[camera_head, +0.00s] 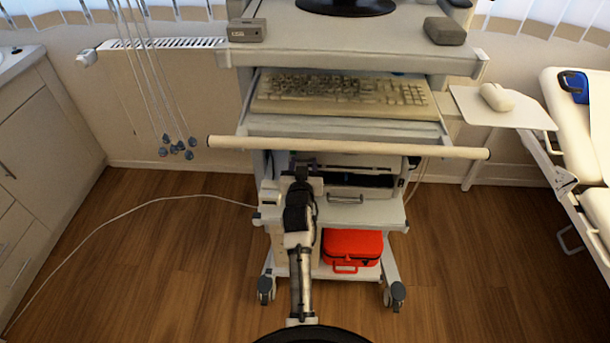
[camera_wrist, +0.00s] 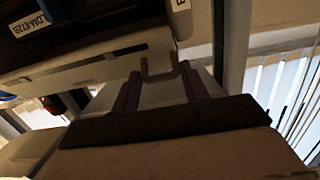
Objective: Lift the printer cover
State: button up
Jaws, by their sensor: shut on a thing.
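The printer (camera_head: 372,164) stands on the cart's middle shelf, under the keyboard tray. Its pale front with a dark slot shows to the right of my arm. In the wrist view the printer's body (camera_wrist: 95,72) fills the upper left, with a dark opening and a label. A small U-shaped handle (camera_wrist: 145,73) of the printer cover sits at my gripper (camera_wrist: 158,84), and the jaws are shut on it. In the head view my arm reaches in at the printer's left side and hides that part. The fingertips cannot be made out there.
The keyboard (camera_head: 340,95) and a long white rail (camera_head: 400,149) lie just above the printer. A red case (camera_head: 352,246) is on the bottom shelf. A white cable (camera_head: 130,208) runs across the floor at left. A bed (camera_head: 575,130) stands at right.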

jog(key=w+r, duration=0.1)
jog(key=r, duration=0.2)
jog(key=w+r+p, duration=0.1)
jog(key=r, duration=0.1)
jog(key=shift+w+d, duration=0.3)
jog(key=shift+w+r, duration=0.8)
jog(key=shift+r, duration=0.35)
jog(key=o, duration=1.2)
jog(key=shift+d, duration=0.1)
jog(key=shift+f, duration=0.2)
jog(key=shift+s+a+f, duration=0.1)
jog(key=shift+a, duration=0.1)
jog(key=s+b, duration=0.1)
jog(key=s, duration=0.3)
jog(key=s+r+b, duration=0.1)
jog(key=s, duration=0.4)
jog(key=s+r, duration=0.1)
jog(key=s, duration=0.3)
jog(key=shift+s+b, duration=0.25)
jog(key=shift+b, duration=0.15)
